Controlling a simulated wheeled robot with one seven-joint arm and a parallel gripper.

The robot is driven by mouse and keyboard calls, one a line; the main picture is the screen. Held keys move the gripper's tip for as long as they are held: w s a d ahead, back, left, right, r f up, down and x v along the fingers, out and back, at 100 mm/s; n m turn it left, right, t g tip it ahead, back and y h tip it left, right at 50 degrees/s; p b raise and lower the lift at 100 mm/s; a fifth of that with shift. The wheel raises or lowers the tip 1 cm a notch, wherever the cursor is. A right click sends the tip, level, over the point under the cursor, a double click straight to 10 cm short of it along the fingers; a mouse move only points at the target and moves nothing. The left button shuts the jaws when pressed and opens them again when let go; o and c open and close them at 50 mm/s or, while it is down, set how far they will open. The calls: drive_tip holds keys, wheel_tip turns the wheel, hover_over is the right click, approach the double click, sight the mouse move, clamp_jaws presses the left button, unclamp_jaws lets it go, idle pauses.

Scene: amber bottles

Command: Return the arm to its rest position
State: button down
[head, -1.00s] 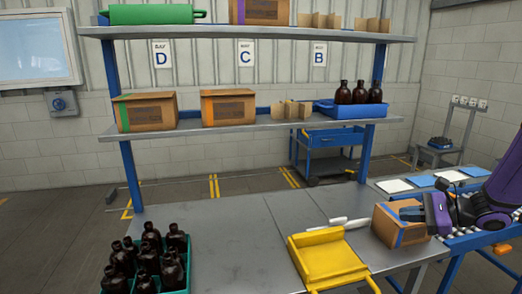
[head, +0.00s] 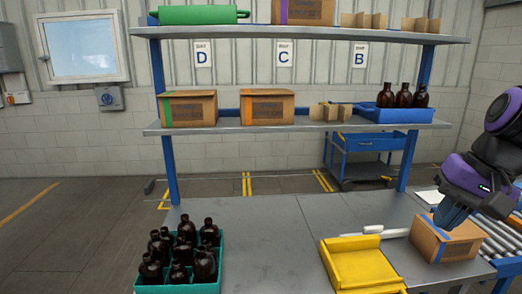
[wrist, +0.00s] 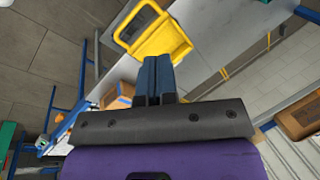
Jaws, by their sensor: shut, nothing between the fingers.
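My gripper (head: 451,214) is at the right in the head view, at the end of my purple and black arm. Its blue fingers point down in front of the cardboard box with blue tape (head: 452,241); I cannot tell whether they touch it. In the wrist view the fingers of my gripper (wrist: 158,65) are together with nothing between them. The yellow tray (head: 368,264) lies on the grey bench (head: 270,232), left of the box; the tray also shows in the wrist view (wrist: 160,40).
A teal crate (head: 221,262) of amber bottles stands at the bench's front left. A shelf (head: 290,126) above carries cardboard boxes and a blue tray (head: 395,114) with three bottles. A roller conveyor (head: 499,240) lies at the right. The bench's middle is mostly clear.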

drive_tip(key=s+r+n+t+h, duration=0.3)
drive_tip(key=s+r+n, duration=0.1)
drive_tip(key=s+r, duration=0.1)
drive_tip(key=shift+s+r+n+t, duration=0.3)
drive_tip(key=shift+s+n, duration=0.1)
drive_tip(key=shift+s, duration=0.4)
drive_tip(key=shift+a+f, duration=0.1)
idle(1.2)
